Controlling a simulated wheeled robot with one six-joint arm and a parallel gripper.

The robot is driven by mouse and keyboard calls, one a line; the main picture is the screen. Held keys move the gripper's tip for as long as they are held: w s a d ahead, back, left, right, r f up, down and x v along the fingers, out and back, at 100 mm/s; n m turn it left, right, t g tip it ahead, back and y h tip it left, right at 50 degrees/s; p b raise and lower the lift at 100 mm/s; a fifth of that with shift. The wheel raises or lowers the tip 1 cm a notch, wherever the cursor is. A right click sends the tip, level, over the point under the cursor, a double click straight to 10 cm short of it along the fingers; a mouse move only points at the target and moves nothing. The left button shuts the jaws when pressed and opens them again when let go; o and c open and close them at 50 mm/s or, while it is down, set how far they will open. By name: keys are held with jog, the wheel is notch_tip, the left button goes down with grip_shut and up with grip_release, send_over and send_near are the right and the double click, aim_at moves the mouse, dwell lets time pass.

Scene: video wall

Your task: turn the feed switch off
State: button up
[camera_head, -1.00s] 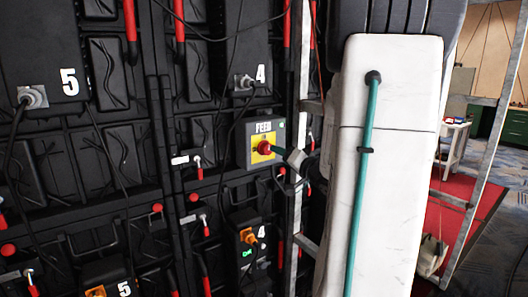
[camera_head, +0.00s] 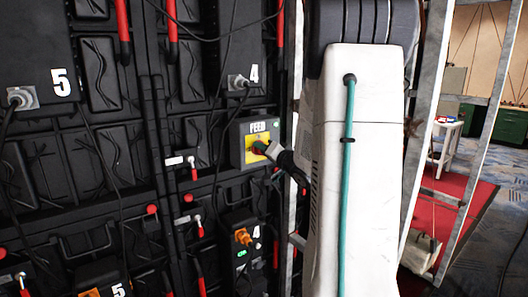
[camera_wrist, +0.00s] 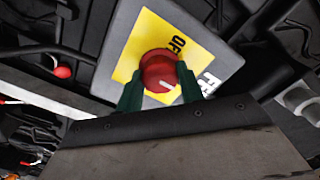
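The feed switch box (camera_head: 240,152) is grey with a yellow plate and a FEED label, fixed to the black panel wall. Its red knob is mostly hidden by my gripper (camera_head: 264,150) in the head view. In the wrist view the red knob (camera_wrist: 158,68) sits on the yellow plate, with part of the word OFF (camera_wrist: 177,45) above it. The knob's white mark lies on its lower side, away from OFF. My gripper (camera_wrist: 159,82) has a green finger against each side of the knob and appears shut on it.
Cables and red handles cover the black panels around the box. A unit with an orange knob (camera_head: 243,237) is below it. A metal frame post (camera_head: 293,120) stands close to the right.

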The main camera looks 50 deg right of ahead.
jog(key=shift+n, duration=0.4)
jog(key=n, duration=1.7)
dwell(0.6)
jog(key=o, duration=1)
jog(key=shift+s, duration=0.1)
